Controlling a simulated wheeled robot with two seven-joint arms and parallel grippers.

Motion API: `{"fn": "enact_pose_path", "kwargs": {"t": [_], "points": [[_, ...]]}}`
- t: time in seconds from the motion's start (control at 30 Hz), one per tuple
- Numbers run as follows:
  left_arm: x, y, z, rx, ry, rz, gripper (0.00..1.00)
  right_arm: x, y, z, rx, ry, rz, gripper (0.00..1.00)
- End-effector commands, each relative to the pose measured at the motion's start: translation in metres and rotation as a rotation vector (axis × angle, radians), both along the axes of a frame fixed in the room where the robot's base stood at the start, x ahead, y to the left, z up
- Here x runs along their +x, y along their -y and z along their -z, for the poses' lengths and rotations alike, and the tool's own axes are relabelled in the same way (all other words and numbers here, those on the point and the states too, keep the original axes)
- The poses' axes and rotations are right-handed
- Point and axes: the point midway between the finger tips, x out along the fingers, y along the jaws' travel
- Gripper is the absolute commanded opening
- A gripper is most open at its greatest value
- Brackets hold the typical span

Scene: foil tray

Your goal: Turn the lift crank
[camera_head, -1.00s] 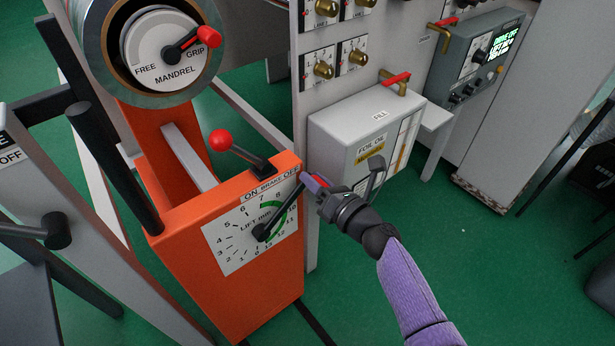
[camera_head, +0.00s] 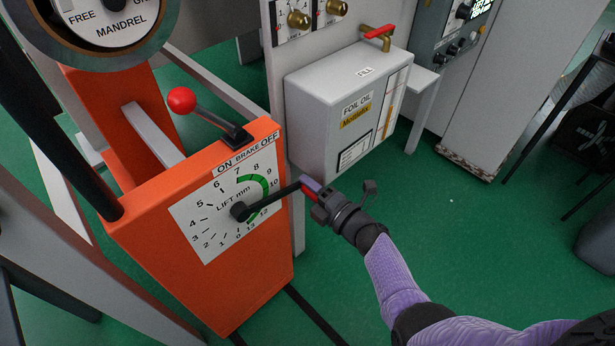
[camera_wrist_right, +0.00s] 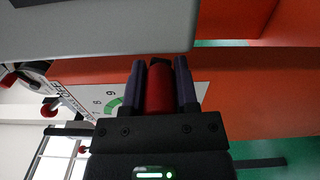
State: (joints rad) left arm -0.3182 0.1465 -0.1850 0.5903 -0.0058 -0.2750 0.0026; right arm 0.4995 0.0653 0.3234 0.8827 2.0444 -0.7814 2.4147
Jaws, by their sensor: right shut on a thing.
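The lift crank (camera_head: 270,198) is a black arm on a hub at the middle of the white LIFT mm dial (camera_head: 205,228), on the front of an orange housing (camera_head: 180,275). The crank arm points right and slightly up, around the 10–11 marks by the green band. My right gripper (camera_head: 316,190) is shut on the crank's red handle at the arm's outer end. In the right wrist view, the red handle (camera_wrist_right: 159,88) sits between the two dark purple fingers. My left gripper is out of view.
A brake lever with a red knob (camera_head: 181,101) stands on top of the housing, leaning left. The grey FOIL OIL box (camera_head: 310,105) stands just behind and right of the crank. A mandrel drum (camera_head: 110,20) is at upper left.

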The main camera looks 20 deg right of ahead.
Motion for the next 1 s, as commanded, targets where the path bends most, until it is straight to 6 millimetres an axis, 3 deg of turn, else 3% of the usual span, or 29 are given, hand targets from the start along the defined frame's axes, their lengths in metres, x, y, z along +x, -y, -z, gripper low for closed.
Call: {"fn": "enact_pose_path", "kwargs": {"t": [0.03, 0.3, 1.0], "points": [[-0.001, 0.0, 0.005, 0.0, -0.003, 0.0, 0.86, -0.003, -0.003, 0.013, 0.029, -0.024, -0.005, 0.0], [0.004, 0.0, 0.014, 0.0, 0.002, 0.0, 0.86, -0.006, -0.009, 0.031, 0.158, -0.071, -0.004, 0.0], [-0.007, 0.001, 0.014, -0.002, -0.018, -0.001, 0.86, -0.007, -0.013, 0.039, 0.223, -0.094, -0.001, 0.0]]}}
